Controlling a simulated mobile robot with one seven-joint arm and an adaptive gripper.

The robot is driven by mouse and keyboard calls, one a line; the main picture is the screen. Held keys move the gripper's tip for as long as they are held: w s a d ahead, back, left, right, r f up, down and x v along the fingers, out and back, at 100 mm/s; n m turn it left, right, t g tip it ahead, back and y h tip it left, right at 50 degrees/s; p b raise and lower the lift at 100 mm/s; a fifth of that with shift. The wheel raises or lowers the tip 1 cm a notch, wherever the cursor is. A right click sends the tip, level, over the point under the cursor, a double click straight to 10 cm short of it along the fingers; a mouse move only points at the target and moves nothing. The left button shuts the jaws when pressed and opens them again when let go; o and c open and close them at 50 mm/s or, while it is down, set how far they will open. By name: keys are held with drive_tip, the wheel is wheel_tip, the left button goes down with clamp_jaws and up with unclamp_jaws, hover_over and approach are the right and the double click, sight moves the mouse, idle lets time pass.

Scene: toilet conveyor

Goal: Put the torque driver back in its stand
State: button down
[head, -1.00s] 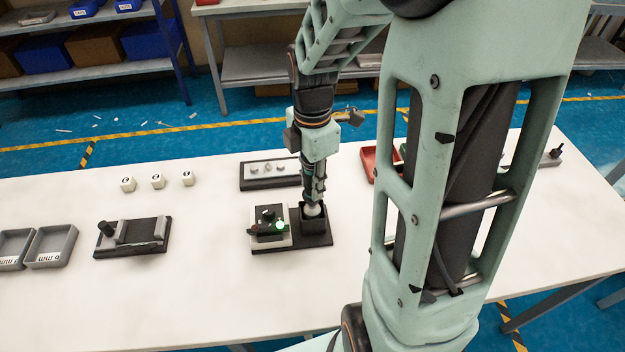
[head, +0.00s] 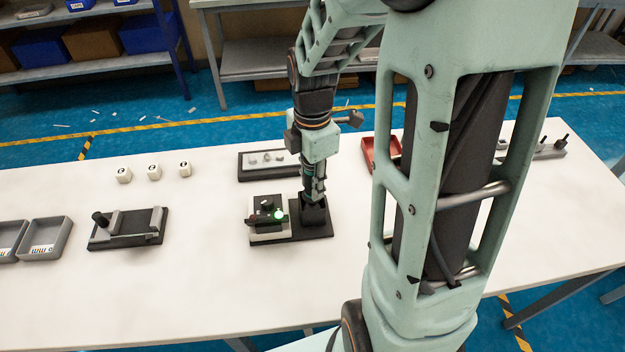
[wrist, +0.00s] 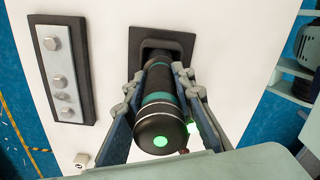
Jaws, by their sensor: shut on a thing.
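The torque driver (wrist: 158,118) is a black cylinder with teal bands and a green light on its near end, seen in the wrist view. My gripper (wrist: 160,82) is shut on it, one finger on each side. The gripper also shows in the head view (head: 313,188), pointing down right over the stand. The stand is a black socket (head: 314,212) on a dark base, and it shows in the wrist view (wrist: 184,41). The driver's far end is at the socket's opening. How deep it sits is hidden by the driver and gripper.
A control box (head: 266,226) with a lit green lamp is left of the socket on the same base. A dark tray (head: 246,176) with small metal parts lies behind. A clamp fixture (head: 128,232), grey bins (head: 46,240) and white cubes (head: 154,172) stand left. A red bin (head: 376,158) is right.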

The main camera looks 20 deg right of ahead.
drive_tip(key=shift+f, duration=0.1)
drive_tip(key=c, duration=1.5)
unclamp_jaws()
drive_tip(key=shift+c, duration=0.2)
wheel_tip(320, 180, up, 12)
drive_tip(key=shift+r, duration=0.1)
